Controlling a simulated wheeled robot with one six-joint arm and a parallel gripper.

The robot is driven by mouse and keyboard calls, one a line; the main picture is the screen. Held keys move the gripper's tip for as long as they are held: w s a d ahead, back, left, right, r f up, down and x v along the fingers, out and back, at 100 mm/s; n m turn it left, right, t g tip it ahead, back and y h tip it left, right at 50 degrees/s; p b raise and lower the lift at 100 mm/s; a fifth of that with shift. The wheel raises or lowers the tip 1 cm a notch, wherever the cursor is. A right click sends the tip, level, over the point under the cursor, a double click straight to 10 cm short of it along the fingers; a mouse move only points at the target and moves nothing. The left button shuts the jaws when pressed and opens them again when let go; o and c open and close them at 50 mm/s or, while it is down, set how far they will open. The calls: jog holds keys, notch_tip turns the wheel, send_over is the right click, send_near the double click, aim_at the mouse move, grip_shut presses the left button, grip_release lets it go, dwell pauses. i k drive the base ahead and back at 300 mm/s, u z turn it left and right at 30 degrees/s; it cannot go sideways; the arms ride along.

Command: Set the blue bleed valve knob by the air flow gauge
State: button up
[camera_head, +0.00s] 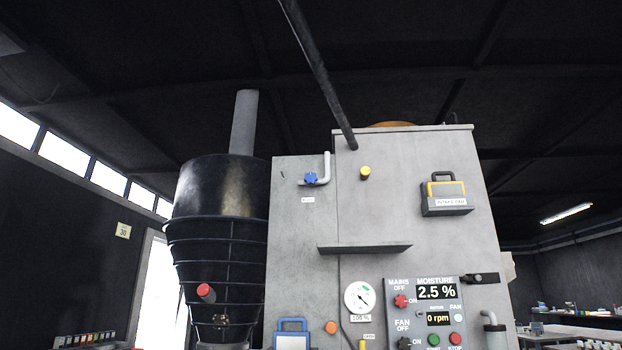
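The blue star-shaped knob (311,179) sits on a short pale bent pipe (326,166) on the upper left of the grey machine's front. A small white label (308,200) is below it, too small to read. A round white dial gauge (359,297) is lower on the front, left of the control panel. Its dark needle points to the upper left or lower right; I cannot tell which. A small percent readout under it is too small to read surely. My gripper is not in view.
A grey shelf (364,248) juts out between knob and gauge. A control panel (463,304) shows 2.5 % and 0 rpm. A black ribbed cone (215,235) stands left. A dark rod (318,70) slants down from above.

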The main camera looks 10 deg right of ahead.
aim_at(310, 178)
jog(key=u, duration=1.25)
jog(key=i, duration=3.5)
jog(key=z, duration=3.3)
